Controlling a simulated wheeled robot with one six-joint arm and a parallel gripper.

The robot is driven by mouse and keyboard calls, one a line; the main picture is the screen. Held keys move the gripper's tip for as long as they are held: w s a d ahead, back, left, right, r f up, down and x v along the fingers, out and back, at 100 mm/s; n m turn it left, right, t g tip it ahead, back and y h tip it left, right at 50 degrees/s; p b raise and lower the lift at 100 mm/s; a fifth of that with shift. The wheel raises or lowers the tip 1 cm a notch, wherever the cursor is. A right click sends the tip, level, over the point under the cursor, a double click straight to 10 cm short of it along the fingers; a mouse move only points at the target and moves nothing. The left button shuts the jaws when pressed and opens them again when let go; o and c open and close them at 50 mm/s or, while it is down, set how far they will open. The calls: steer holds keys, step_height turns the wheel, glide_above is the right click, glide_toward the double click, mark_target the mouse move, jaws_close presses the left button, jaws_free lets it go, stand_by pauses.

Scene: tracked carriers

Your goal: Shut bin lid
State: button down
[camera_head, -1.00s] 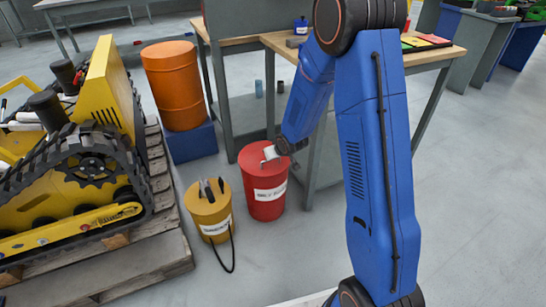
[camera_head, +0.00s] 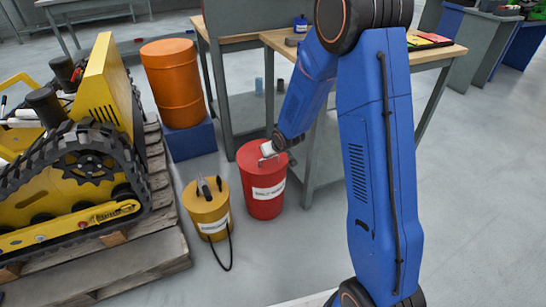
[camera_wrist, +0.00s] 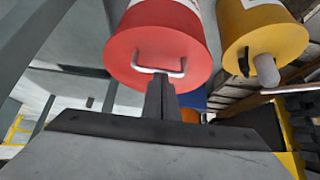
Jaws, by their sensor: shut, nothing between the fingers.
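The red bin (camera_head: 263,190) with a white label stands on the floor beside the workbench leg. Its lid (camera_head: 254,158) lies flat over the top, with no gap that I can make out. In the wrist view the red bin (camera_wrist: 160,45) appears upside down, with a pale bar handle (camera_wrist: 158,70) on its lid. My gripper (camera_head: 264,155) is over the lid in the head view. In the wrist view the dark fingers of my gripper (camera_wrist: 160,85) are together at the handle, with nothing between them. Whether they touch the handle or lid is unclear.
A yellow bin (camera_head: 208,212) with a dark cable stands left of the red one. An orange drum (camera_head: 174,85) sits on a blue block (camera_head: 190,142) behind. A yellow tracked machine (camera_head: 70,180) rests on a pallet at left. The workbench (camera_head: 435,52) is close on the right.

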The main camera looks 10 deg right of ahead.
steer(key=s+d+r, duration=0.1)
steer(key=s+d, duration=0.1)
steer(key=s, duration=0.7)
steer(key=s+d+r+m+h, duration=0.1)
steer(key=s+d+r, duration=0.2)
steer(key=s+r, duration=0.45)
steer(key=s+d+r, duration=0.3)
steer(key=s+r, duration=0.2)
steer(key=r, duration=0.6)
steer(key=s+d+r+g, duration=0.1)
steer(key=s+r, duration=0.3)
steer(key=s, duration=0.7)
steer(key=s+d+r+m+g, duration=0.1)
steer(key=s+r, duration=0.4)
steer(key=s, duration=0.7)
steer(key=shift+s, duration=0.2)
